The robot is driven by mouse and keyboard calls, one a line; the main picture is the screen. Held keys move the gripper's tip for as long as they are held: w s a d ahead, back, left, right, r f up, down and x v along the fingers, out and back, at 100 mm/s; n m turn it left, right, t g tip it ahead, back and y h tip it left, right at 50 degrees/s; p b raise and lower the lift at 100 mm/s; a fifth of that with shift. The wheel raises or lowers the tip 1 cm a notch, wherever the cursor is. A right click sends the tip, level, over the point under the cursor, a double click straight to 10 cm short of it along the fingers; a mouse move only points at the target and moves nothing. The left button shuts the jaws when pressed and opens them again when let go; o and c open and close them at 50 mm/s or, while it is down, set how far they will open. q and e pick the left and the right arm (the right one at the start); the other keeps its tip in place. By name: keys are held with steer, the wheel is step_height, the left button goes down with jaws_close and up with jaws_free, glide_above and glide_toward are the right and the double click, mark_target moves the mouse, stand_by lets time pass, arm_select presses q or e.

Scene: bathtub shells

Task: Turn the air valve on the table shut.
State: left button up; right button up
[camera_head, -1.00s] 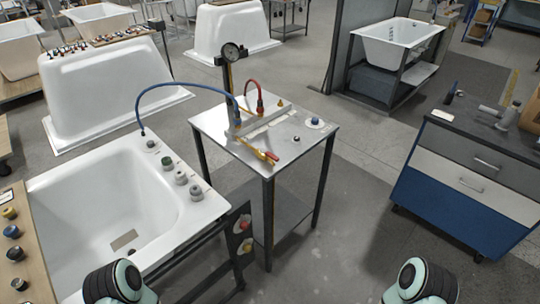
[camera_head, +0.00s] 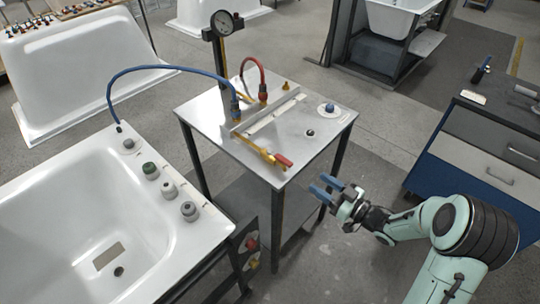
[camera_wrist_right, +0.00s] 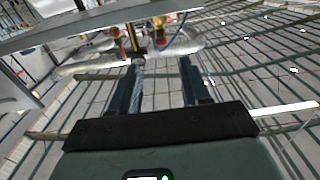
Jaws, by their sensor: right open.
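The table's edge (camera_wrist_right: 90,18) crosses the top of that view. My left gripper is out of view.
A blue hose (camera_head: 165,69) arcs from the table to the white tub (camera_head: 65,190) on the left. A red hose (camera_head: 255,62) loops above the table. A blue drawer cabinet (camera_head: 460,185) stands at right.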

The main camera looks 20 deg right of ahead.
mark_target(288, 162)
steer(key=x, duration=1.3)
steer(key=shift+s+a+r+p, duration=0.1)
steer(key=shift+p, duration=0.3)
steer(key=shift+c, duration=0.3)
jaws_close()
